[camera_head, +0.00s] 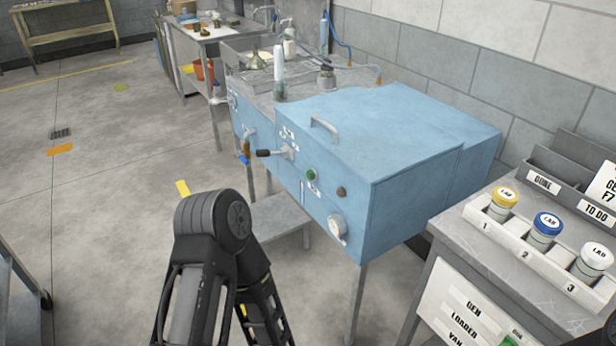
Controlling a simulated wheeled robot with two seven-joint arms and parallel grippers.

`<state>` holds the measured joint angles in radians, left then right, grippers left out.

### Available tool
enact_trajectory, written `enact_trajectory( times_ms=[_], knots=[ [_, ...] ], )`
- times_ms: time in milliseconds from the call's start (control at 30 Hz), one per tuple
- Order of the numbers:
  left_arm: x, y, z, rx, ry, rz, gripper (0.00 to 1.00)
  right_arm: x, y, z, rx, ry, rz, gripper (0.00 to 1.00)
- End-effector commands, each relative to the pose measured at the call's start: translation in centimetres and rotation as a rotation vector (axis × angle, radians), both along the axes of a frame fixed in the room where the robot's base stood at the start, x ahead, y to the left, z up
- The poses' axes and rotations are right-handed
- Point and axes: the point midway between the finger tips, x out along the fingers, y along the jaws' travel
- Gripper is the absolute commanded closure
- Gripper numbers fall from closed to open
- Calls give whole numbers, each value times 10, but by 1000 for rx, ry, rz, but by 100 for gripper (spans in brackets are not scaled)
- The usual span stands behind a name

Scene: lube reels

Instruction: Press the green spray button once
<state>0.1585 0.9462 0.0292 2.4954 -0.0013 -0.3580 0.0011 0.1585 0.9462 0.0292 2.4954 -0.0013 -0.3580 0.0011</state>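A round green button (311,175) sits on the front panel of the blue cabinet (400,140), with a small white label beside it that is too small to read. A dark brownish round button (341,191) is to its right, and a pale round knob (337,226) is below. The green button is unobstructed in view. One of my dark arms rises from the bottom, left of the panel, showing a bent joint and two links, apart from the button in the picture. Neither gripper shows.
A black-handled lever (267,153) sticks out left of the green button. A cabinet handle (324,126) is on top. At right, a grey bench (490,255) holds a rack with yellow, blue and white-capped jars. Open floor (110,220) lies left.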

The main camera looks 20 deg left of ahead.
Motion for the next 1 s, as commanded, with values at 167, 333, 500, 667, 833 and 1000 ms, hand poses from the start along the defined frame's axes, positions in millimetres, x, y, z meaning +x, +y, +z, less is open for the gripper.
enact_trajectory(
  times_ms=[167,333,500,667,833,1000],
  knots=[
    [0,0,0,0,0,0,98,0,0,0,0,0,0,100],
    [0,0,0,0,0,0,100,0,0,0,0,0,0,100],
    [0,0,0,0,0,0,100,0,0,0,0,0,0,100],
    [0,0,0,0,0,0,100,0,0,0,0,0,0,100],
    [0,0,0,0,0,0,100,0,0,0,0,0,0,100],
    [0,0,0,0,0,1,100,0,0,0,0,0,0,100]
  ],
)
